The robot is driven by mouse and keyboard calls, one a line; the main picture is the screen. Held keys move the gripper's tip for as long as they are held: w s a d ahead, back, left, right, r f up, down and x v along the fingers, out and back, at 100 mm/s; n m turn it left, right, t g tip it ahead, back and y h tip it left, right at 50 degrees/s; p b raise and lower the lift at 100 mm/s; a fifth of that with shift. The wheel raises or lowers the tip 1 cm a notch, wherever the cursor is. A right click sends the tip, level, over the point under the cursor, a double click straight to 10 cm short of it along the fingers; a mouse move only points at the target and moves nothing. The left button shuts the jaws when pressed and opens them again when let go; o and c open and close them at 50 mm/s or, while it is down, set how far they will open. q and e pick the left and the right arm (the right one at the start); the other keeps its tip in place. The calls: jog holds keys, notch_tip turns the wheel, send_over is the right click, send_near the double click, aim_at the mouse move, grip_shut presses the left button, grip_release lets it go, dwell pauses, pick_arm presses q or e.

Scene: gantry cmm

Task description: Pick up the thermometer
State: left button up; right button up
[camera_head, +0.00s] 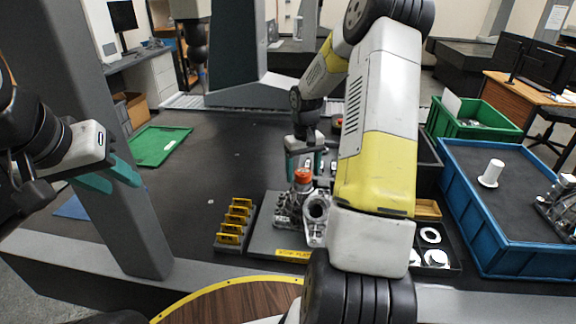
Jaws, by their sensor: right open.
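I cannot make out a thermometer with certainty in the head view. My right gripper (305,168) points down with its teal fingers apart, just behind a metal part with an orange-red cap (302,176). Small light items show beside and behind its fingers, too small to name. My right forearm hides much of the table to the right of this gripper. My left gripper (126,186) is at the left, in front of the grey column, its teal fingers apart and nothing seen between them.
A yellow-slotted rack (234,225) stands left of the plate (262,240) bearing the metal part. A blue crate (483,225) and green crate (440,118) stand at the right. A green tray (158,146) lies at the left. The dark table (215,160) between is mostly clear.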

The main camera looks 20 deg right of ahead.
jog(key=shift+r, duration=0.1)
grip_shut()
